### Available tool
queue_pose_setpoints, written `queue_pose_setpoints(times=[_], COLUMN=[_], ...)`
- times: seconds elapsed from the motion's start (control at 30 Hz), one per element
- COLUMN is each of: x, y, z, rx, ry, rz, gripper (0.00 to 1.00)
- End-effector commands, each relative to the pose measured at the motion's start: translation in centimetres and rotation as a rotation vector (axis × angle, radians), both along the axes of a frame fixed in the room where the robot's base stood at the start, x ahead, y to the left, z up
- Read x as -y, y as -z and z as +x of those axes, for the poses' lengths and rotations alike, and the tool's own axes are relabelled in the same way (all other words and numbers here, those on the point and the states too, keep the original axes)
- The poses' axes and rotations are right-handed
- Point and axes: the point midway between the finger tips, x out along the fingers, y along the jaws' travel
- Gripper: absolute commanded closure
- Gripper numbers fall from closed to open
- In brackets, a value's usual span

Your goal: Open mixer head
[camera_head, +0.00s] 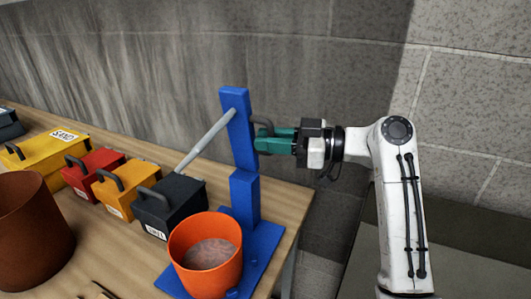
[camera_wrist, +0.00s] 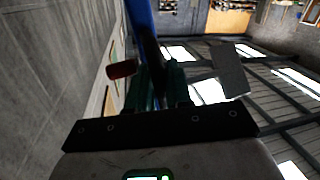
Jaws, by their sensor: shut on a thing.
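The mixer is a blue stand on a blue base plate (camera_head: 262,250) at the table's right end. Its blue head (camera_head: 239,130) is tipped up nearly upright above the lower post (camera_head: 244,195). A grey rod (camera_head: 207,139) slants from the head down to the left. A dark handle (camera_head: 263,123) sticks out on the head's right side. My gripper (camera_head: 262,139), with green fingers, is shut on this handle. In the wrist view the fingers (camera_wrist: 158,84) close around a dark bar, with the blue head (camera_wrist: 142,28) beyond. The exact contact is partly hidden.
An orange bucket (camera_head: 206,230) with greyish contents stands on the base plate. Black, orange, red and yellow handled boxes (camera_head: 45,154) line the table's back. A brown pot (camera_head: 30,235) stands at left. A concrete wall is behind; my arm reaches in from the right.

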Motion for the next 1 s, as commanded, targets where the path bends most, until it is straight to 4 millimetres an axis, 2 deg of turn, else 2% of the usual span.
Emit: queue_pose_setpoints(times=[0.1,0.43,1.0], x=[0.5,1.0,1.2], y=[-0.2,-0.3,-0.1], z=[1.0,2.5,2.9], rx=[-0.080,-0.236,-0.281], ry=[0.008,0.007,0.007], rz=[0.034,0.089,0.104], gripper=[1.00,1.00,1.00])
